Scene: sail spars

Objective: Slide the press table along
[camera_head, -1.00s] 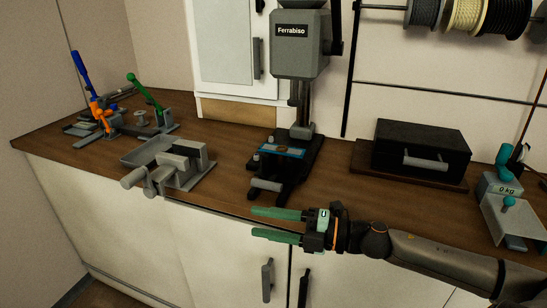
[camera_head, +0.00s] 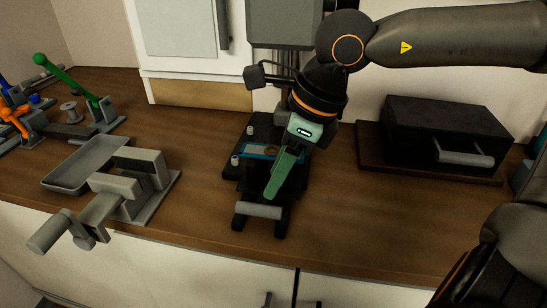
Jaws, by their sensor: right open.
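The press (camera_head: 275,22) stands at the back middle, its head cut off by the top edge and its column mostly hidden by my arm. Its table (camera_head: 256,150), a dark plate with a blue-edged top, sits low on the black base. A grey bar handle (camera_head: 258,211) runs across the table's front. My right gripper (camera_head: 272,192) comes down from above with its green fingers pointing at the handle. Its fingertips are just behind or above the bar; I cannot tell whether they touch it. It is open, with the fingers overlapping in this view. My left gripper is not in view.
A grey vise-like fixture with a tray (camera_head: 88,163) stands to the left. Toggle clamps with green (camera_head: 66,78) and orange (camera_head: 14,120) levers are at the far left. A black box (camera_head: 440,130) sits on a board at right. Counter between fixture and press is clear.

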